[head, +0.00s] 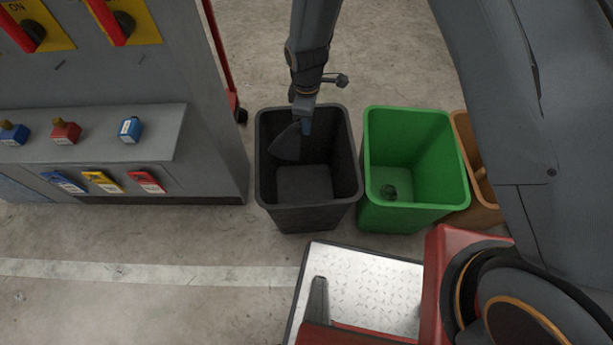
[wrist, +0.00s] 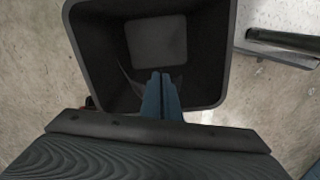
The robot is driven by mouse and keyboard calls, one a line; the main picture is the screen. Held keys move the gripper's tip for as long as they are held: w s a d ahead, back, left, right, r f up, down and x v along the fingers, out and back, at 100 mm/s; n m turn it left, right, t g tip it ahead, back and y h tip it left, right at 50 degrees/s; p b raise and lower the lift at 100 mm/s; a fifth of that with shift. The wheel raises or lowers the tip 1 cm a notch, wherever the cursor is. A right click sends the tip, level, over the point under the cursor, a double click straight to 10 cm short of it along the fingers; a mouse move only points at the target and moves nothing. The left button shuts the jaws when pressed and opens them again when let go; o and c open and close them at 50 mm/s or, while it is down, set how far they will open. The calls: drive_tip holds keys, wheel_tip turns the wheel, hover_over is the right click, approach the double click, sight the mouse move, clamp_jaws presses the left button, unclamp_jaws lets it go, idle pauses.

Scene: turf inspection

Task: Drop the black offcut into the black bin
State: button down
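The black bin (head: 309,215) stands on the floor beside the grey cabinet, and its open mouth fills the upper part of the wrist view (wrist: 86,60). My gripper (head: 305,128) points down into the bin's mouth; its blue fingers (wrist: 160,88) are close together in the wrist view. They are shut on the black offcut (head: 285,145), a thin dark piece with a pointed, triangular outline. The offcut hangs within the bin's opening, above the bin floor. In the wrist view it is hard to tell from the dark bin, and the fingers hide part of it.
The grey cabinet (head: 190,140) with switches and small padlocks stands close on the left.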

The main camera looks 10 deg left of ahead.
drive_tip(key=w+f+b, duration=0.3)
drive_tip(key=f+b, duration=0.9)
drive_tip(key=f, duration=0.2)
drive_tip(key=shift+f, duration=0.4)
drive_tip(key=shift+a, duration=0.1)
drive_tip(key=c, duration=0.6)
unclamp_jaws()
drive_tip(key=shift+c, duration=0.2)
wheel_tip(320, 180, up, 6)
drive_tip(key=p, duration=0.3)
drive_tip(key=shift+f+p, duration=0.25)
drive_tip(key=shift+p, duration=0.15)
